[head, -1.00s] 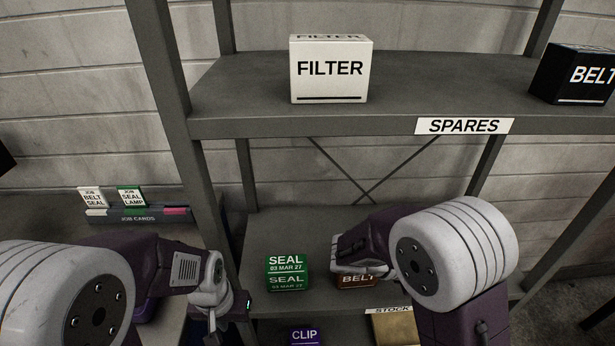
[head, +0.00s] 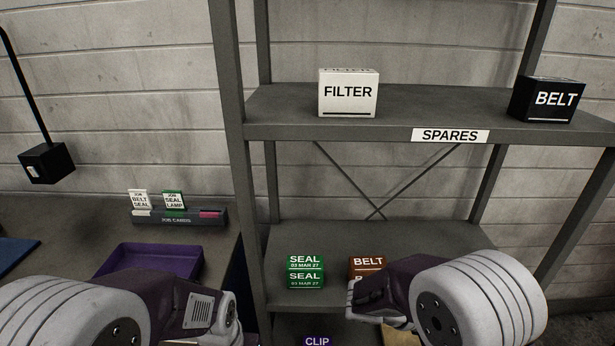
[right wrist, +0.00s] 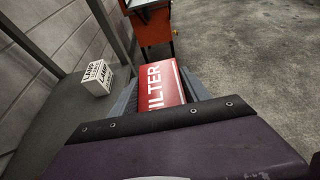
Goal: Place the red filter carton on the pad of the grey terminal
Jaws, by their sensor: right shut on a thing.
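The red filter carton (right wrist: 172,92) shows in the right wrist view, with white lettering on its face. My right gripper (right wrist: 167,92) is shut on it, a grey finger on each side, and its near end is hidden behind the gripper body. In the head view neither the carton nor the right fingers can be made out; only my right arm shows at lower right. My left arm is at lower left in the head view, with its fingers out of the frame. The grey terminal and its pad are not identifiable in either view.
The shelf rack (head: 300,132) holds a white FILTER box (head: 348,94), a black BELT box (head: 547,99), a green SEAL box (head: 306,271) and a brown BELT box (head: 366,267). A purple tray (head: 150,262) lies left. A white box (right wrist: 98,77) and orange object (right wrist: 150,22) show beyond the carton.

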